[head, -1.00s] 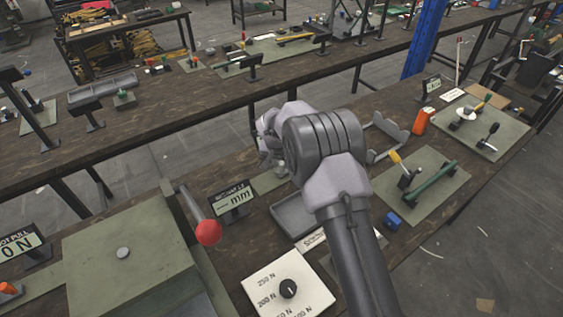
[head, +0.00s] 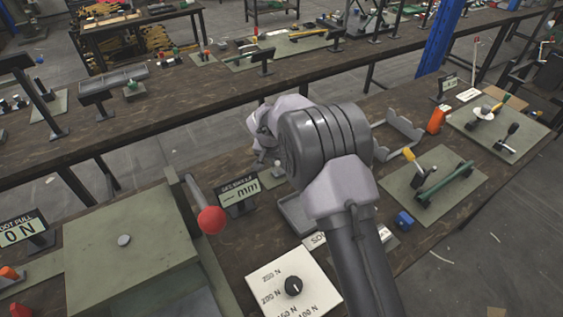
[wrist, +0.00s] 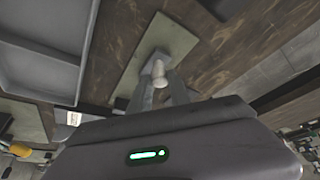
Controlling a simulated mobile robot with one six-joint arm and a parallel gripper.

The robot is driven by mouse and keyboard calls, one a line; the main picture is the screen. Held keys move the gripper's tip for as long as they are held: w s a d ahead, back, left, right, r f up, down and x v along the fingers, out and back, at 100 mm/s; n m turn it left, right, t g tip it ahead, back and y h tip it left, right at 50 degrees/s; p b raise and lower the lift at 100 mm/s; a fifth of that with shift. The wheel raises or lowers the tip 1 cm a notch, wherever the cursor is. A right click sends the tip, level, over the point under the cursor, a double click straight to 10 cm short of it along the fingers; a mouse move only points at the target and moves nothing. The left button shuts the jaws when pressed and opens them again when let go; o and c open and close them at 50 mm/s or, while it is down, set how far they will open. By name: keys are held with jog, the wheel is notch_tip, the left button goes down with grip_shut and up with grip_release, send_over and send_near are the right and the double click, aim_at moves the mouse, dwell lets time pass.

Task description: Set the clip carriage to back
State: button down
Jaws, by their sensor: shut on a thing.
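In the wrist view a pale rounded knob (wrist: 160,68) stands on a narrow grey-green plate (wrist: 172,32); I take it to be the clip carriage's grip. My gripper (wrist: 161,84) has its two fingers around this knob and is shut on it. In the head view my wrist and arm cover most of this place. Only a bit of the plate (head: 270,179) shows there, beside the mm display (head: 238,193). The carriage's body, its track and any position marks are hidden or too small to tell.
A grey tray (head: 292,213) lies close by, partly under my arm. A lever with a red ball (head: 211,220) rises left of the display. A dial plate (head: 270,297) is in front.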

jog(key=c, duration=1.6)
grip_release()
jog(key=shift+s+a+f, duration=0.1)
jog(key=shift+s, duration=0.05)
jog(key=shift+c, duration=0.2)
jog(key=o, duration=0.4)
jog(key=shift+s+a, duration=0.1)
jog(key=shift+a, duration=0.1)
jog(key=shift+d, duration=0.1)
jog(key=p+v, duration=0.4)
jog(key=v, duration=1.3)
jog(key=shift+r, duration=0.3)
